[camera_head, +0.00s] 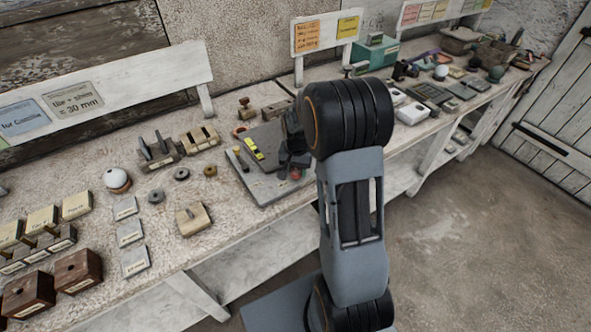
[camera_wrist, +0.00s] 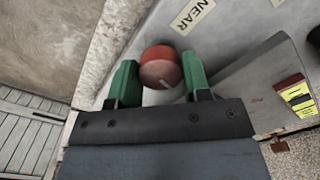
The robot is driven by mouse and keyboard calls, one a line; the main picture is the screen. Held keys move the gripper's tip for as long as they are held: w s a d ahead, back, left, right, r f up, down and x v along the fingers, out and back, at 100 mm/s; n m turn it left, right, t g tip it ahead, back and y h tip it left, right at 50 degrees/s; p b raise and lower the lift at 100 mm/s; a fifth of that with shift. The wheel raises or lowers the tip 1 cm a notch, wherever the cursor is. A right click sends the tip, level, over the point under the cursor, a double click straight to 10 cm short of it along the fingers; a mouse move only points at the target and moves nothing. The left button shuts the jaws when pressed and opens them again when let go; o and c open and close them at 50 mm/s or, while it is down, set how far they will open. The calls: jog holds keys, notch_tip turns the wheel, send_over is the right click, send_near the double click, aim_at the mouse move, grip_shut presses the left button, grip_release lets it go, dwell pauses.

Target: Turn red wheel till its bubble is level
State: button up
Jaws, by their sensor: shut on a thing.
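The red wheel (camera_wrist: 160,66) sits between the two green fingers of my gripper (camera_wrist: 158,82) in the wrist view; a pale mark shows on its near face. The fingers are shut on it. In the head view the red wheel (camera_head: 295,175) is a small red spot on the front part of a grey plate (camera_head: 262,190), partly covered by my dark gripper (camera_head: 291,162). A yellow bubble vial (camera_head: 254,149) lies on the plate; a yellow-and-black piece also shows at the right in the wrist view (camera_wrist: 299,96). I cannot make out the bubble's position.
A "NEAR" label (camera_wrist: 192,15) lies beyond the wheel. Left of the plate stand wooden blocks (camera_head: 194,218), small rings (camera_head: 182,174) and a white sphere (camera_head: 116,178). White boxes (camera_head: 411,112) and tools stand to the right. The bench's front edge is close to the plate; the floor beyond is clear.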

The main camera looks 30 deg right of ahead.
aim_at(297, 170)
dwell(0.3)
jog(key=o, duration=0.9)
jog(key=shift+d, duration=0.1)
jog(key=shift+o, duration=0.2)
jog(key=shift+r, duration=0.15)
jog(key=shift+w+r+p, duration=0.1)
jog(key=shift+r+p, duration=0.35)
jog(key=shift+r, duration=0.1)
notch_tip(297, 170, up, 7)
jog(key=p, duration=0.5)
jog(key=shift+f, duration=0.1)
jog(key=shift+c, duration=0.3)
